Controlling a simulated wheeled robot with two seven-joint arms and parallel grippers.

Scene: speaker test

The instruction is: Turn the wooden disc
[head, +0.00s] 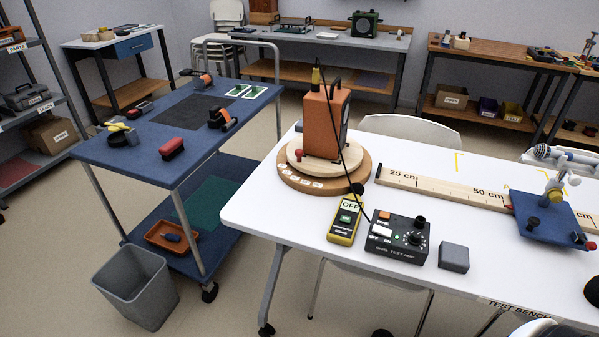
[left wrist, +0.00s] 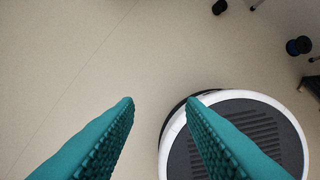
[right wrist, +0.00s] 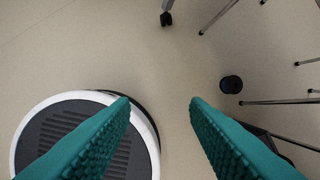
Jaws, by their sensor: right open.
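The wooden disc (head: 366,176) lies flat on the left end of the white table, with small white labels along its front rim. A paler round layer (head: 334,167) sits on top of it, with a red knob (head: 301,153) at its left edge. An orange-brown speaker box (head: 322,122) stands upright on the pale layer and hides its middle. My left gripper (left wrist: 159,98) is open and empty over the floor. My right gripper (right wrist: 159,98) is also open and empty over the floor. Neither gripper shows at the disc.
A black cable runs from the speaker top to a black amp box (head: 398,252). A yellow meter (head: 345,222) and a grey block (head: 454,257) are near the front. A ruler board (head: 440,188) starts right of the disc. A blue cart (head: 150,150) stands left.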

